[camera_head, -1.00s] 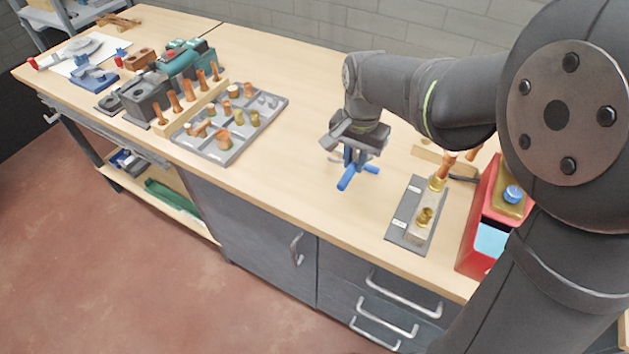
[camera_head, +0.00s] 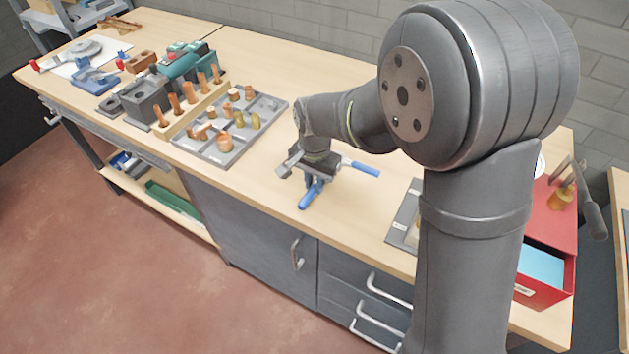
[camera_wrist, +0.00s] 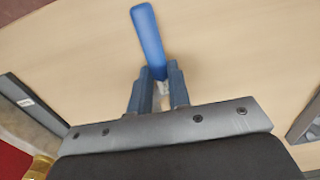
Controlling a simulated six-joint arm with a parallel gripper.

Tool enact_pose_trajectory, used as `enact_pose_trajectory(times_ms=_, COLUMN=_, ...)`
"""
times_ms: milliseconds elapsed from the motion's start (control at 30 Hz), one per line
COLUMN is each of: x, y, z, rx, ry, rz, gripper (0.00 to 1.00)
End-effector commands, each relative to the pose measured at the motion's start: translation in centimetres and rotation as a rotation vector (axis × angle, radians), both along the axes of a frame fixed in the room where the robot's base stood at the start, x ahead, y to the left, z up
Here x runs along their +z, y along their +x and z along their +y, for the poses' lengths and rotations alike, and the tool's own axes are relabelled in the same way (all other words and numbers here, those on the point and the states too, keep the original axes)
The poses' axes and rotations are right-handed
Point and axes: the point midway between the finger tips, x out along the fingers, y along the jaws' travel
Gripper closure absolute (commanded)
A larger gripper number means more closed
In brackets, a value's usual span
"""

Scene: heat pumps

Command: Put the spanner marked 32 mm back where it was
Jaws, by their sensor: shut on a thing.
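My gripper (camera_head: 314,181) is low over the middle of the bench and shut on a blue-handled spanner (camera_head: 308,198). In the wrist view the gripper (camera_wrist: 158,76) clasps it, and the blue handle (camera_wrist: 148,38) sticks out beyond the fingertips. The spanner's head is hidden, and I cannot tell whether the spanner touches the bench. A second blue-handled spanner (camera_head: 363,168) lies on the bench just right of my gripper, its other end hidden behind the gripper. No size marking is legible on either.
A grey compartment tray (camera_head: 222,162) with copper and brass fittings stands left of my gripper. A wooden block (camera_head: 173,128) with upright copper pieces is behind it. On the right are a dark plate (camera_head: 401,232), partly hidden by my arm, and a red box (camera_head: 553,230). Bench between is clear.

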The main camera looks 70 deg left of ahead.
Motion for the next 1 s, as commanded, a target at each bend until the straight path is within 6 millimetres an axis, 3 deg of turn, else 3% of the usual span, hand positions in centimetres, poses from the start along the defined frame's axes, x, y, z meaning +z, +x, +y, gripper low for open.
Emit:
enact_pose_trajectory(times_ms=233, x=-0.3, y=0.0, z=0.0, rx=0.000, ry=0.000, rz=0.000, gripper=1.00)
enact_pose_trajectory(times_ms=267, x=-0.3, y=0.0, z=0.0, rx=0.000, ry=0.000, rz=0.000, gripper=0.77)
enact_pose_trajectory(times_ms=333, x=-0.3, y=0.0, z=0.0, rx=0.000, ry=0.000, rz=0.000, gripper=0.63)
enact_pose_trajectory(times_ms=367, x=-0.3, y=0.0, z=0.0, rx=0.000, ry=0.000, rz=0.000, gripper=0.61)
enact_pose_trajectory(times_ms=733, x=0.4, y=0.0, z=0.0, rx=0.000, ry=0.000, rz=0.000, gripper=0.61)
enact_pose_trajectory(times_ms=1000, x=5.6, y=0.1, z=0.1, rx=0.000, ry=0.004, rz=0.000, gripper=0.61)
